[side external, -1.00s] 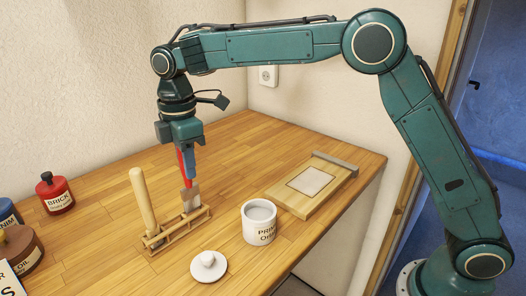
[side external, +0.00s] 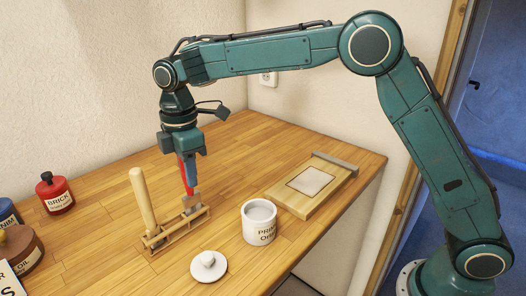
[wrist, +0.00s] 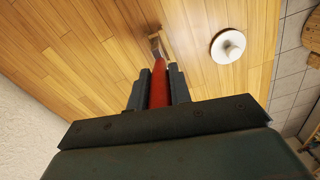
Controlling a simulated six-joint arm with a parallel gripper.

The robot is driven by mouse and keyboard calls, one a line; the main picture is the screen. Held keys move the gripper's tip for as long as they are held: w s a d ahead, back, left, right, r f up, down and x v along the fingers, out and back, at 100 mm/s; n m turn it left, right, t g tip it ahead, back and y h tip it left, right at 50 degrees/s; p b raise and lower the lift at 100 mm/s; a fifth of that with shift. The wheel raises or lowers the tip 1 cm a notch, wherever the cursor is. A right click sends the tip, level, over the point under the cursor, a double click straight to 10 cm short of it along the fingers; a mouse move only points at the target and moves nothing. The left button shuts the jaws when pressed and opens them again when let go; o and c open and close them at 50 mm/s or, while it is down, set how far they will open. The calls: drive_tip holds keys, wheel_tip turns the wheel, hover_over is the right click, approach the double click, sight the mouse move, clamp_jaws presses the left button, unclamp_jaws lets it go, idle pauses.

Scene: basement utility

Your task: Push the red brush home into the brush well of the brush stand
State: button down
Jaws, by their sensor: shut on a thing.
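The red brush (side external: 186,172) points downward from my gripper (side external: 184,158), which is shut on its red handle. In the wrist view the red handle (wrist: 158,88) shows between the two fingers of my gripper (wrist: 158,86). The brush's grey metal end (side external: 191,201) is at the right end of the wooden brush stand (side external: 173,236). How deep the brush sits in the well cannot be told. A pale wooden handle (side external: 143,200) stands upright at the stand's left end. In the wrist view the stand is mostly hidden behind the brush.
A white primer pot (side external: 260,232) stands right of the stand, with a white knobbed lid (side external: 208,265) in front. A wooden board with a pale sheet (side external: 311,181) lies further right.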

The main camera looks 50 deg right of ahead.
drive_tip(key=shift+f, duration=0.65)
drive_tip(key=c, duration=1.2)
unclamp_jaws()
drive_tip(key=shift+r, duration=0.15)
drive_tip(key=shift+r, duration=6.75)
